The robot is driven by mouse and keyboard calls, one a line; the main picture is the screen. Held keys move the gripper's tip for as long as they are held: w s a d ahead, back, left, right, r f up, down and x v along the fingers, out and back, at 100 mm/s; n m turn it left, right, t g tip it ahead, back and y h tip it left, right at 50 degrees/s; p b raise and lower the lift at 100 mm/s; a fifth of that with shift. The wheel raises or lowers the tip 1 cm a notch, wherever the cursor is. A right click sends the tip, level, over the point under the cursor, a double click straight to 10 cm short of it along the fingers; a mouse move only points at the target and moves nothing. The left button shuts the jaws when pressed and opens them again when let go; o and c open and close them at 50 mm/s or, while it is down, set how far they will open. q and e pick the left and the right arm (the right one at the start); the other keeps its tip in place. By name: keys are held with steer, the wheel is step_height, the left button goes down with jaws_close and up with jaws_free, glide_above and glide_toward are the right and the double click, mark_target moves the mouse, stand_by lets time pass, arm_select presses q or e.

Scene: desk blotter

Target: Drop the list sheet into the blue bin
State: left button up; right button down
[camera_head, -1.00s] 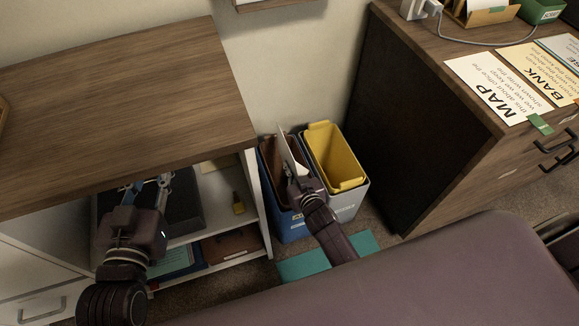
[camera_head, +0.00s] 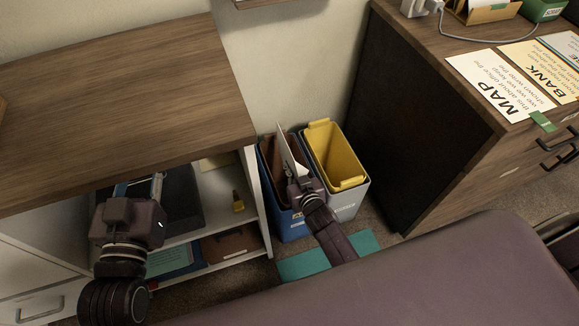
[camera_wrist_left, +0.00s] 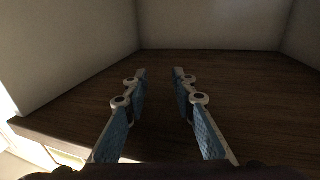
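The blue bin (camera_head: 293,229) stands on the floor between the shelf unit and the dark cabinet. Its inside looks brown. A pale sheet (camera_head: 286,146), seen nearly edge-on, stands upright over the blue bin's opening. Its lettering cannot be read. My right gripper (camera_head: 294,176) is over the bin and appears shut on the sheet's lower part; its fingertips are partly hidden. My left gripper (camera_head: 140,187) is at the shelf unit's front, below the wooden top. In the left wrist view its two blue-padded fingers (camera_wrist_left: 160,75) are apart with nothing between them.
A pale bin with a yellow inside (camera_head: 335,160) stands right beside the blue one. A teal mat (camera_head: 365,243) lies on the floor.

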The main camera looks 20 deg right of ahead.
steer(key=shift+f, duration=0.2)
steer(key=c, duration=2.1)
jaws_free()
steer(key=shift+s, duration=0.1)
arm_select(q)
steer(key=shift+d+r+h, duration=0.1)
steer(key=shift+r+h, duration=0.2)
steer(key=shift+r, duration=0.3)
arm_select(e)
steer(key=shift+f, duration=0.1)
arm_select(q)
steer(key=shift+s+r+t, duration=0.1)
steer(key=shift+r+t, duration=0.1)
steer(key=shift+t, duration=0.1)
arm_select(e)
steer(key=shift+s+f, duration=0.1)
steer(key=shift+s, duration=0.05)
steer(key=shift+r+v, duration=0.2)
steer(key=shift+v, duration=1.75)
steer(key=shift+r+v, duration=0.2)
steer(key=shift+v, duration=1.75)
